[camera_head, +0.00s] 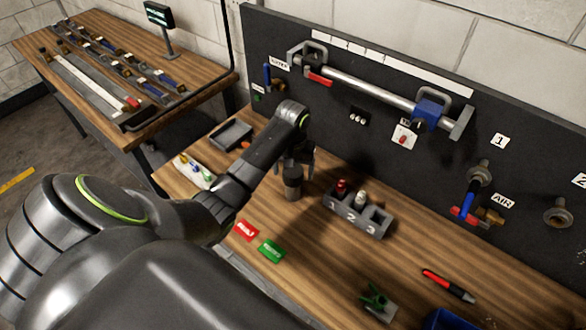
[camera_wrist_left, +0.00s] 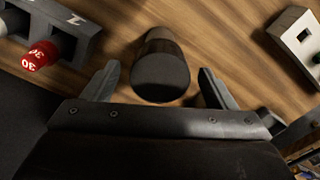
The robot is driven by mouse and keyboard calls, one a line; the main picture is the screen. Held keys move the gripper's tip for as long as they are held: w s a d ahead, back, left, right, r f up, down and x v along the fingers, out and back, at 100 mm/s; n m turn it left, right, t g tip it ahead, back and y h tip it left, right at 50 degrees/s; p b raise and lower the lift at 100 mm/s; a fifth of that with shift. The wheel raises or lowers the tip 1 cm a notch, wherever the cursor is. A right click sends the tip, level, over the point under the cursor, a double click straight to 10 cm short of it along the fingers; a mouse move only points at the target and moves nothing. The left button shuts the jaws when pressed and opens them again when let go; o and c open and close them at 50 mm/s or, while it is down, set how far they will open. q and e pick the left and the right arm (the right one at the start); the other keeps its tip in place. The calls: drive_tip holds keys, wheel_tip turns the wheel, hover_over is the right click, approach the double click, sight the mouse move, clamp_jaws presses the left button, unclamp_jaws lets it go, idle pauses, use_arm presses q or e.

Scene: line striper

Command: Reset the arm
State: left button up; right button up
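My left arm reaches in from the left in the head view, over the wooden bench (camera_head: 225,270). Its gripper (camera_head: 296,162) points down just above a dark cylinder (camera_head: 293,187) standing on the bench. In the left wrist view the fingers of the gripper (camera_wrist_left: 158,70) are spread. The cylinder (camera_wrist_left: 160,70) is between and beyond them, with a gap on each side, so nothing is gripped. My right gripper is in neither view.
A numbered grey holder (camera_head: 355,218) with red-topped and white-topped pieces stands right of the cylinder. Red (camera_head: 246,230) and green (camera_head: 271,250) cards lie in front. A dark panel (camera_head: 330,110) with a pipe and valves rises behind. A grey tray (camera_head: 231,134) sits left.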

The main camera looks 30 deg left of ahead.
use_arm(q)
drive_tip(key=shift+o, duration=0.3)
drive_tip(key=shift+o, duration=1.3)
